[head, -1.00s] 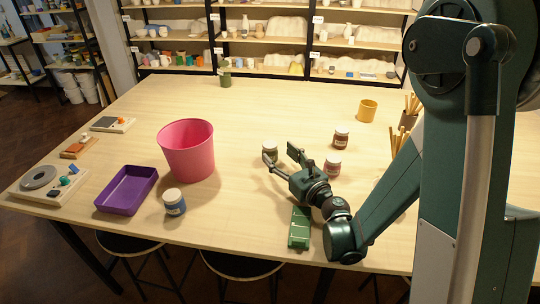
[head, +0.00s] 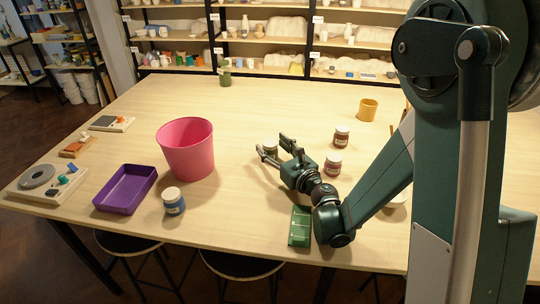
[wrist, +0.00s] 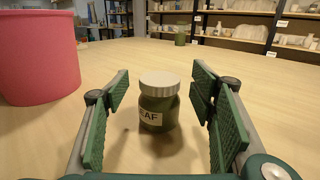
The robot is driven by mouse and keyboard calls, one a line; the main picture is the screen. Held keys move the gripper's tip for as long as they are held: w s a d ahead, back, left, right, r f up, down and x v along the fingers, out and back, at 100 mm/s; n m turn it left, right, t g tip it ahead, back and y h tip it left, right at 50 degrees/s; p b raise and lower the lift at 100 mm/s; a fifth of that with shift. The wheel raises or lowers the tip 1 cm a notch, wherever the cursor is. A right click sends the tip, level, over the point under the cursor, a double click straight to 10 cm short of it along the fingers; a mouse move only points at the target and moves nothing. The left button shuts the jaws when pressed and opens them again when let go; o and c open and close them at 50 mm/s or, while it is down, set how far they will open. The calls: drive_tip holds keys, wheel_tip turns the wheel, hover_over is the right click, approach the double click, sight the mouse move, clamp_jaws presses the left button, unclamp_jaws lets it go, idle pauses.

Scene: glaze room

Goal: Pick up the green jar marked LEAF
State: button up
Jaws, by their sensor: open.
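The green jar (wrist: 160,104) has a pale lid and a label reading "EAF" in the part that shows. It stands upright on the table in the wrist view, centred ahead of my gripper (wrist: 158,95).
A pink bucket (head: 187,150) stands left of the jar. A green holder (head: 300,228) lies at the front edge.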

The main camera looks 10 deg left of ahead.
drive_tip(key=shift+x, duration=1.05)
drive_tip(key=shift+c, duration=0.7)
drive_tip(key=c, duration=1.1)
